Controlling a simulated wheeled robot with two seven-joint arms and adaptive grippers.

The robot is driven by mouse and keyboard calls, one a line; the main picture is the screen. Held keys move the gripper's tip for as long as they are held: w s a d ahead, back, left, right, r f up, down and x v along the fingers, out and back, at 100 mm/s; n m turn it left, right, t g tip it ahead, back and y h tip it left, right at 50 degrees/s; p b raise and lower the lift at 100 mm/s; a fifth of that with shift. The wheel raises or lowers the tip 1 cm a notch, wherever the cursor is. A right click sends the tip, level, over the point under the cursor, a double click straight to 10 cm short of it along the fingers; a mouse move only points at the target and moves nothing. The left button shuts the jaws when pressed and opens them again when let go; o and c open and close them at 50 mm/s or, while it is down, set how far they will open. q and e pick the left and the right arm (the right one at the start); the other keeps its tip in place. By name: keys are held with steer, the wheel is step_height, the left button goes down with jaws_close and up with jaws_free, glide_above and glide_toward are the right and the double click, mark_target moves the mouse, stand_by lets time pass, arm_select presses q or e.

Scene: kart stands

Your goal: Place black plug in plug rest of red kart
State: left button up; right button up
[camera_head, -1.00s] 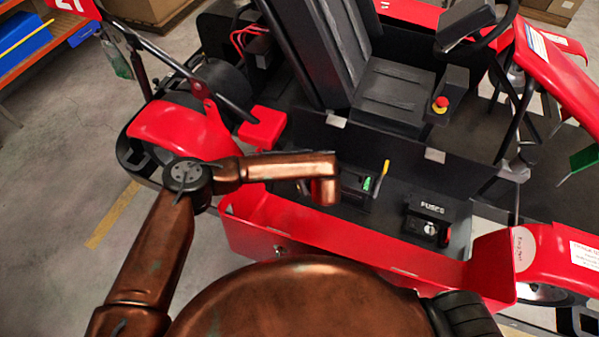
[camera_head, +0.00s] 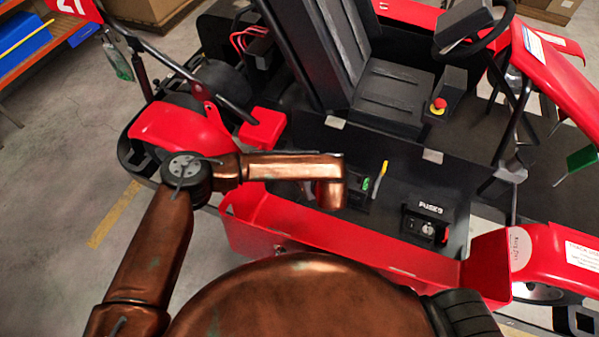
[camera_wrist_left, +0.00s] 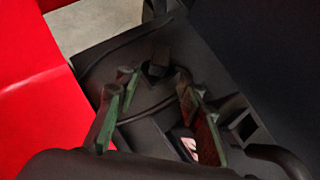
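The red kart (camera_head: 350,248) stands in front of me, its side compartment lying open beneath my left arm. In the left wrist view my left gripper (camera_wrist_left: 155,88) has its two green-padded fingers apart and nothing held between them. A small dark block, which may be the black plug (camera_wrist_left: 157,66), lies just beyond the fingertips on the dark compartment floor, near a thin black cable. I cannot tell for sure that it is the plug, nor make out the plug rest. In the head view my copper left wrist hides the gripper and the spot below it. My right gripper is not in view.
In the compartment, a green switch (camera_head: 366,183), a yellow lever (camera_head: 380,174) and a fuse box (camera_head: 425,226) stand right of my wrist. The red side wall borders it in front. The black seat (camera_head: 390,95) rises behind. Grey floor (camera_head: 60,150) is clear at left.

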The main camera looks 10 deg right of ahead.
arm_select(q)
steer(key=a+v, duration=0.1)
steer(key=v, duration=0.6)
steer(key=shift+d+r, duration=0.25)
steer(key=shift+d, duration=0.2)
